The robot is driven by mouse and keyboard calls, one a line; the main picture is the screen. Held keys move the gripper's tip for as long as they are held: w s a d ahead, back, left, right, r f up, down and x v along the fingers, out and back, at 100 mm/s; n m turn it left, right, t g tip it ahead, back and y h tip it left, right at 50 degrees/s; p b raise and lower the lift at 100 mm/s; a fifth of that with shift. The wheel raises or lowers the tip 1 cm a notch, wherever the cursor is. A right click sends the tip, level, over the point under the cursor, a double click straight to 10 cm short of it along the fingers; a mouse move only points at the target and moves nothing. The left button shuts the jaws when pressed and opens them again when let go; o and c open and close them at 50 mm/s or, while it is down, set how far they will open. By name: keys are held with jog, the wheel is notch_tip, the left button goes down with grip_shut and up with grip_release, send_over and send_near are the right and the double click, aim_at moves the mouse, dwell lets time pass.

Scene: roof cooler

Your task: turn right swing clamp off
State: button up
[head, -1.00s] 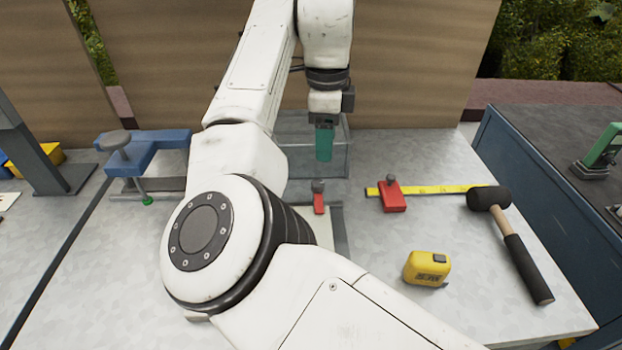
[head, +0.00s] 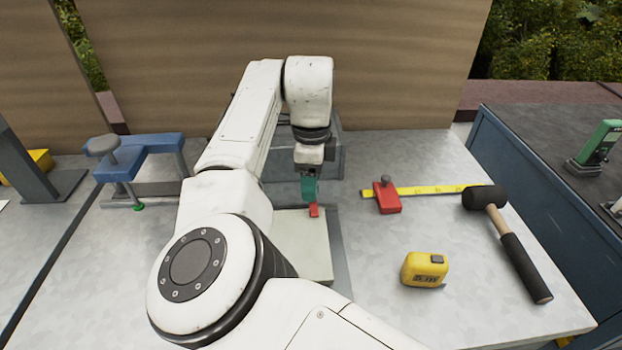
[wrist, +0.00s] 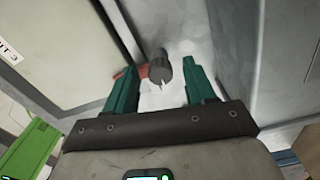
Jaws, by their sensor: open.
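A red swing clamp (head: 314,211) sits at the right edge of a pale panel (head: 300,248). In the wrist view its dark round knob (wrist: 159,67) and part of its red arm (wrist: 143,72) show. My gripper (head: 310,192) has teal fingers and points down over this clamp. In the wrist view my gripper (wrist: 160,82) is open, with the knob between and slightly beyond the fingertips. I cannot tell whether a finger touches it. In the head view the gripper hides the knob. My arm covers the panel's left part.
A red block with a grey knob (head: 387,198) stands to the right by a yellow strip (head: 432,190). A yellow tape measure (head: 425,269) and a black-headed mallet (head: 508,240) lie farther right. A clear bin (head: 330,155) stands behind the gripper.

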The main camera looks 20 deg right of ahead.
grip_shut()
dwell(0.6)
jog(key=shift+p, duration=0.45)
jog(key=n+p, duration=0.1)
jog(key=p, duration=0.1)
jog(key=n+p, duration=0.1)
jog(key=n, duration=0.1)
jog(key=shift+r+p, duration=0.25)
jog(key=shift+p, duration=0.15)
jog(key=n+p, duration=0.5)
jog(key=p, duration=0.1)
jog(key=shift+s+n, duration=0.1)
jog(key=shift+n, duration=0.2)
jog(key=n+p, duration=0.5)
jog(key=shift+f+p, duration=0.1)
jog(key=shift+p, duration=0.2)
jog(key=shift+f+n+p, duration=0.15)
jog(key=shift+n+p, duration=1.45)
jog(key=shift+n, duration=0.7)
